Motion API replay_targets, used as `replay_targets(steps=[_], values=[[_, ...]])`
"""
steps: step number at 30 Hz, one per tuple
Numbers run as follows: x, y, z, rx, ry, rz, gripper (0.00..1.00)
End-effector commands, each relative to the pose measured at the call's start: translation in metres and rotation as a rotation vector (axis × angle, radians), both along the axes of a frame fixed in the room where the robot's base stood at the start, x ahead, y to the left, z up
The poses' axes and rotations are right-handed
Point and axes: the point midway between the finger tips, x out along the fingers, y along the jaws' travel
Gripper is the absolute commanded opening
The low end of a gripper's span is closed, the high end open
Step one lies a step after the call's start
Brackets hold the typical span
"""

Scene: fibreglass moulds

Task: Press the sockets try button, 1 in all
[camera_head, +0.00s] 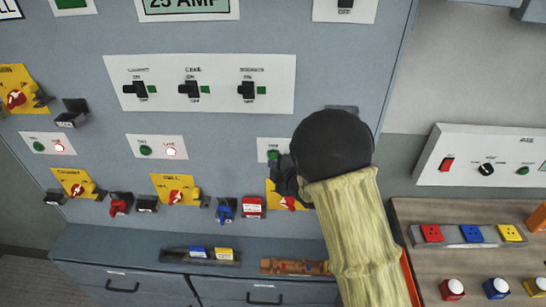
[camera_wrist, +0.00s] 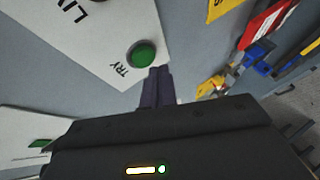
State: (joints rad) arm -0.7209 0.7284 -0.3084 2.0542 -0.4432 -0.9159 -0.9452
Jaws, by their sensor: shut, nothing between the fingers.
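The third small white plate (camera_head: 262,146) on the grey panel, below the right-hand switch of the row, carries a green button (camera_head: 273,155). In the wrist view this green button (camera_wrist: 141,54) is domed and has the word TRY beside it on its white plate (camera_wrist: 90,35). My gripper (camera_head: 284,176) is at this plate, just below the button. In the wrist view its dark fingers (camera_wrist: 158,74) are together and empty, with their tips close beside the button's edge. I cannot tell whether they touch the panel. My wrist hides the right part of the plate.
Two similar plates to the left each have a green button (camera_head: 146,150) and a red-lit lamp (camera_head: 171,151). Yellow isolators with red knobs (camera_head: 175,196), a blue lockout (camera_head: 226,209) and a red tag (camera_head: 252,206) sit below. A bench (camera_head: 440,215) stands right.

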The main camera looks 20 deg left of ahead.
Motion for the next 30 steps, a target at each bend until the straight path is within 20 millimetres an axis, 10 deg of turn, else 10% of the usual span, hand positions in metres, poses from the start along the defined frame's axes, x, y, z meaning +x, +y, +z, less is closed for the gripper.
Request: replay_targets(steps=[30], values=[[0.0069,0.0015,-0.0008,0.001,0.0,-0.001,0.0]])
